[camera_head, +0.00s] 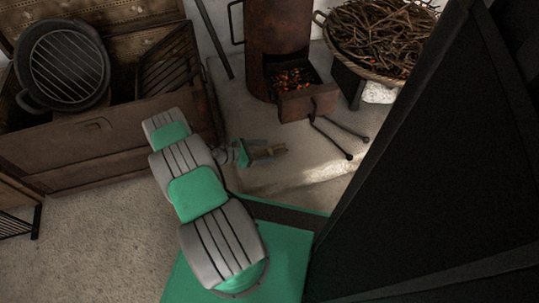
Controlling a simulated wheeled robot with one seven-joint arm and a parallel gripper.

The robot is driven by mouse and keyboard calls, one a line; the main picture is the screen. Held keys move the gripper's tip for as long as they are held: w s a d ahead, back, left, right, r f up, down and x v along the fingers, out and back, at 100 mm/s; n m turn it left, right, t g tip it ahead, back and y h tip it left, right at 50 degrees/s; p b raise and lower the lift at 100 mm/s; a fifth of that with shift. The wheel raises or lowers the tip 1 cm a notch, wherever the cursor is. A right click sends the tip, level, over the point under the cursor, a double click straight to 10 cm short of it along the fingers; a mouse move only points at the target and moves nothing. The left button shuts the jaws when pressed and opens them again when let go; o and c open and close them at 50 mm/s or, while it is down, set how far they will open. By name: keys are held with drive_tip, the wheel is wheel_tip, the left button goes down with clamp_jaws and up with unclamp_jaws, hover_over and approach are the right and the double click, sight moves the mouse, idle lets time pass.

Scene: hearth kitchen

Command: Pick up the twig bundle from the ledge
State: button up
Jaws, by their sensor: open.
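My gripper (281,149) reaches over the pale stone ledge (285,178), low in front of the stove. Its fingers are small in the picture and seem open. A small brownish piece (270,151) shows at the gripper's end; I cannot tell whether it is the twig bundle or part of the fingers. Many loose twigs (385,35) lie heaped in a round wicker basket (345,62) at the top right, well apart from my gripper. No separate tied bundle is clear to see on the ledge.
A rusty stove (277,45) with an open drawer of glowing embers (291,80) stands behind my gripper. Tongs (335,138) lie to its right. A wooden chest (85,145) with a grill pan (62,65) stands left. A large dark panel (430,170) blocks the right side.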

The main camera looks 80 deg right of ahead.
drive_tip(key=shift+x, duration=1.2)
drive_tip(key=shift+c, duration=0.5)
clamp_jaws()
